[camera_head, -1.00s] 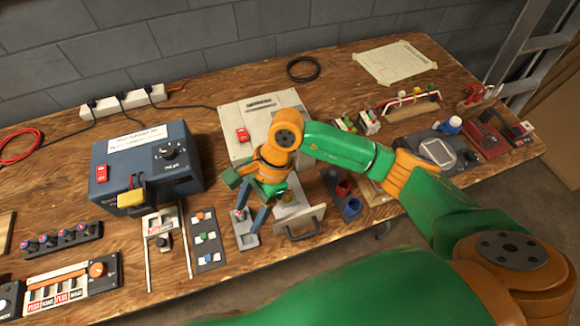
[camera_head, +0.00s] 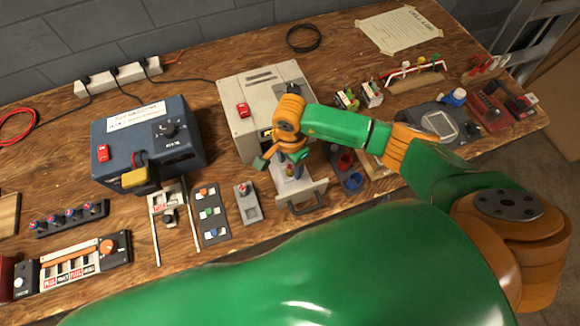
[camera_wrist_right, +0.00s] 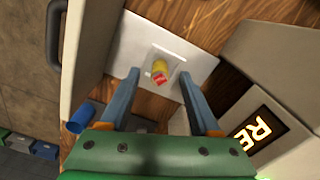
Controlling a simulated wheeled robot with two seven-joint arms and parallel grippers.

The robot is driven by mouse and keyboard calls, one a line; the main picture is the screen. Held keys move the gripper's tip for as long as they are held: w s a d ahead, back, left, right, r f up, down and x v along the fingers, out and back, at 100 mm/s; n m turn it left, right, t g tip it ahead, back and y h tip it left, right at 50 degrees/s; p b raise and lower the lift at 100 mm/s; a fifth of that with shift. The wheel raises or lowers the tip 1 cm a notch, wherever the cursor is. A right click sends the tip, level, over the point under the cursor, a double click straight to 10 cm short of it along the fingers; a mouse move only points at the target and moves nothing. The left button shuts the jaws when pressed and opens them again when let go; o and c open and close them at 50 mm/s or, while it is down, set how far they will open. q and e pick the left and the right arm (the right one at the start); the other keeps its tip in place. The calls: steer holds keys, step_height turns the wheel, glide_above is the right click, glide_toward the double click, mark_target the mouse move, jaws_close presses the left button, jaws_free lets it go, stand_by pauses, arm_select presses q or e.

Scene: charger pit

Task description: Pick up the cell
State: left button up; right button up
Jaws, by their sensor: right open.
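The cell is a small yellow cylinder with a red end (camera_wrist_right: 160,70). In the right wrist view it sits in a recess of a pale drawer tray (camera_wrist_right: 195,60). My right gripper (camera_wrist_right: 159,76) is open, and its two blue fingers point toward the tray, one on each side of the cell in that view. The exact gap to the cell cannot be told. In the head view my right gripper (camera_head: 284,170) is over the pulled-out drawer (camera_head: 312,188) of the light grey box (camera_head: 243,88), and largely hides the cell. My left gripper is not in view.
The drawer handle (camera_head: 305,207) juts toward the table's front edge. Left of it are a grey switch plate (camera_head: 247,204) and a dark switch panel (camera_head: 211,215). A lit sign (camera_wrist_right: 252,131) shows beside the tray.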

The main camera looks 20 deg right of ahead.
jaws_close()
steer(key=shift+r, duration=0.1)
